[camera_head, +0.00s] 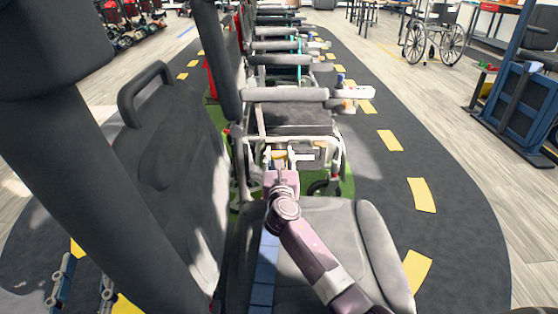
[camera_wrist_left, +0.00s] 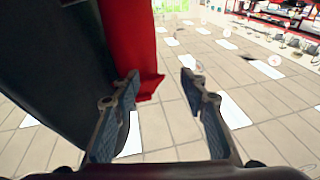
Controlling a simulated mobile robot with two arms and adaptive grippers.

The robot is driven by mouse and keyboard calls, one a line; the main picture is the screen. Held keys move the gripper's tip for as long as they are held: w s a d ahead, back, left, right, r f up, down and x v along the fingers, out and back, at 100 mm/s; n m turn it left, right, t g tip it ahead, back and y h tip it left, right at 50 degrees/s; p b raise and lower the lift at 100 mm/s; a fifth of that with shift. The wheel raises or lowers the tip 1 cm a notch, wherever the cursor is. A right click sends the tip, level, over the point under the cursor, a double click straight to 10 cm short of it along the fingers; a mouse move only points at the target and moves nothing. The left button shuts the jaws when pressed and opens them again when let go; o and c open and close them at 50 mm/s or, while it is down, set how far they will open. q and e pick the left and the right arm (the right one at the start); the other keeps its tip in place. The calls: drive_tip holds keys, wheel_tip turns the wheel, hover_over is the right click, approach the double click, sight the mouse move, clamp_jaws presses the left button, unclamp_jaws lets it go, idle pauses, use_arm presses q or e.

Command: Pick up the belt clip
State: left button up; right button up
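My right gripper (camera_head: 279,154) reaches forward over the grey scooter seat (camera_head: 325,235). My left gripper (camera_head: 86,276) is low at the left. In the left wrist view it (camera_wrist_left: 160,76) is open and empty, beside a red panel or cloth (camera_wrist_left: 128,45). No belt clip is clearly recognisable.
A dark backrest with a looped armrest (camera_head: 147,90) stands at the left. Several more seats line up ahead, the nearest with a grey bar (camera_head: 285,95). A wheelchair (camera_head: 437,35) and a blue folded frame (camera_head: 515,105) are at the right. The dark, yellow-dashed floor (camera_head: 450,245) is clear.

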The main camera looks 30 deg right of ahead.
drive_tip(key=c, duration=0.4)
drive_tip(key=shift+r, duration=0.1)
